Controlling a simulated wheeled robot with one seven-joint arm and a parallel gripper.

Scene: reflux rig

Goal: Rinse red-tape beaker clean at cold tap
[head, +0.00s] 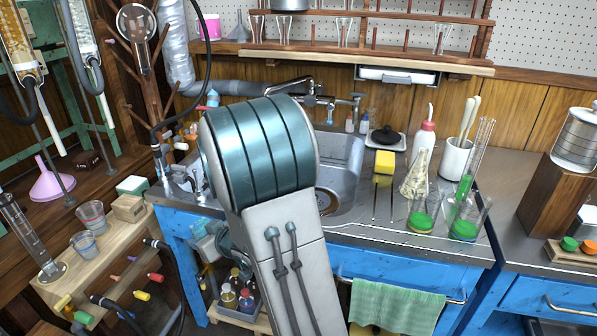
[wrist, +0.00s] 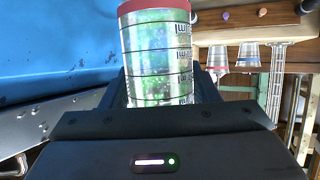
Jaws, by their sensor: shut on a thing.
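My gripper (wrist: 160,92) is shut on a beaker (wrist: 160,62) in the wrist view. The beaker has a red tape band (wrist: 155,7) at the picture's upper end, white markings and a speckled green look on its wall. In the head view my own arm hides the beaker and most of my gripper. The sink (head: 342,165) is partly covered by my arm. Taps (head: 318,100) stand at its back edge; I cannot tell for certain which is cold. No running water shows.
Two beakers with green contents (head: 421,222) (head: 465,230) and a flask (head: 415,178) stand right of the sink. A yellow sponge (head: 384,162) lies near a wash bottle (head: 424,143). At left, a wooden bench (head: 125,232) holds tape-banded cups (head: 91,217). A green towel (head: 395,308) hangs in front.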

